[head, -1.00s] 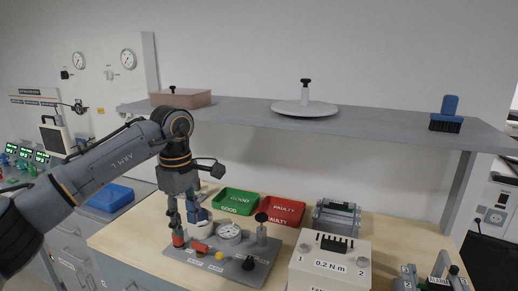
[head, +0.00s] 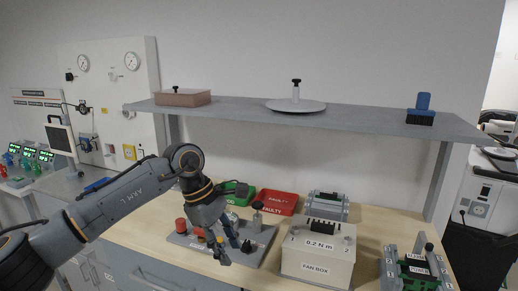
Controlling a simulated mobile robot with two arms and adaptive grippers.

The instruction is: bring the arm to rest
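My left arm comes in from the left and bends down over the front of the wooden table (head: 137,232). My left gripper (head: 231,250) hangs tilted in front of the grey test board (head: 262,243), pointing down and to the right. Its fingers look spread, with nothing held between them. It hides part of the board. A red knob (head: 181,225) stands at the board's left end and a dark-topped post (head: 257,213) further right. My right gripper is not in view.
Behind are a red FAULTY tray (head: 281,198), a partly hidden green tray (head: 249,193) and a grey fixture (head: 327,204). A green-topped fixture (head: 418,268) is at right. A shelf (head: 366,116) spans above.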

